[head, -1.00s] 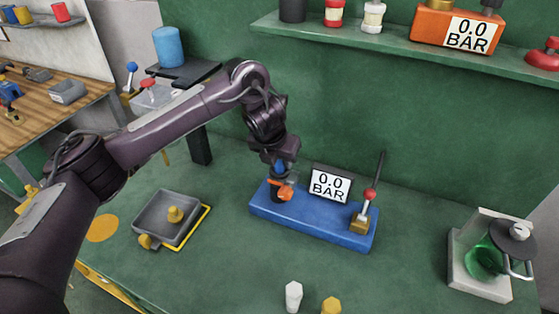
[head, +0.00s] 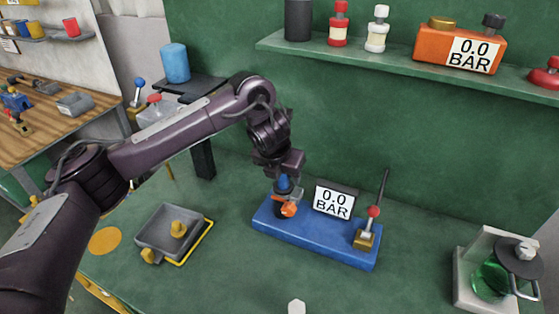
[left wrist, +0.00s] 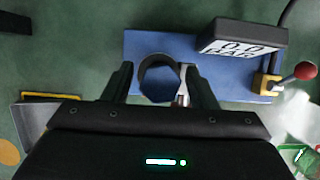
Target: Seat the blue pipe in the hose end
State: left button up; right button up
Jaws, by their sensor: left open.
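The blue pipe (head: 283,182) stands upright over the blue base (head: 330,239), at the dark hose end (head: 281,210) with its orange part (head: 289,210). In the left wrist view the pipe's blue faceted end (left wrist: 158,88) lies within or over the dark ring (left wrist: 150,64). I cannot tell how deep it sits. My left gripper (head: 285,188) is around the pipe, pointing down. In the left wrist view its two fingers (left wrist: 157,92) are spread on either side, apart from the pipe. A pale metal piece stands close to the right finger. My right gripper is not in view.
On the base are a 0.0 BAR display (head: 334,200) and a red-knobbed lever (head: 373,212), right of the gripper. A grey tray (head: 160,240) with yellow pieces lies left. A green-liquid jar (head: 490,280) stands right. The bench front is mostly clear.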

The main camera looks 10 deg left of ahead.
pick_arm(q)
jog(key=p+v, duration=0.1)
jog(key=v, duration=1)
jog(key=shift+a+r, duration=0.1)
